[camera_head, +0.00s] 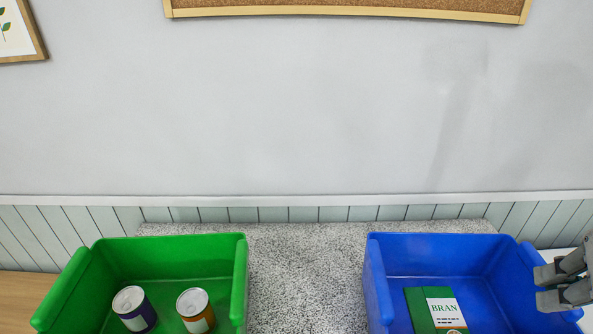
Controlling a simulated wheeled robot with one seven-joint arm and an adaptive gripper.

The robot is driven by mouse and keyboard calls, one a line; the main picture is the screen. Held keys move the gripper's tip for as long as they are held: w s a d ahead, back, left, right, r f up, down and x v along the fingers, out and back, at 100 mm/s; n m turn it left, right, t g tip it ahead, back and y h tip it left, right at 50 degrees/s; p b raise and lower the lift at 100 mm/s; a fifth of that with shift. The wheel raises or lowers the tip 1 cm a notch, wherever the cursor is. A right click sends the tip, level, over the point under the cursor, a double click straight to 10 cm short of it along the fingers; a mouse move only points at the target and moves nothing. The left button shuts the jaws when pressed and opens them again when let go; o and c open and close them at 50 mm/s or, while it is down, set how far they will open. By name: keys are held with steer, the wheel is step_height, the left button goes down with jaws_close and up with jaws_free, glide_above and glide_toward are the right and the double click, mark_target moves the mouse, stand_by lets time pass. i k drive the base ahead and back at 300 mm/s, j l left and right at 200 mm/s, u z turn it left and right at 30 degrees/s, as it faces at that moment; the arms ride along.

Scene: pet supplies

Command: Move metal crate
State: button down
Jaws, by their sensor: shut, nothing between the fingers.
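No metal crate shows in the head view. My gripper (548,286) is partly in view at the right edge, over the right wall of the blue bin. It is shut and empty, and the rest of it is cut off by the frame. Whether it touches the bin cannot be told.
The blue bin (492,288) holds a green box labelled BRAN (441,310). A green bin (170,259) at left holds a purple-labelled can (134,308) and an orange-labelled can (195,311). The speckled grey surface (305,275) between the bins is clear. A wall stands behind.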

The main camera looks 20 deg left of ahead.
mark_target(80, 301)
steer(key=u, duration=1.85)
steer(key=k+j+z, duration=0.45)
steer(key=z, duration=0.15)
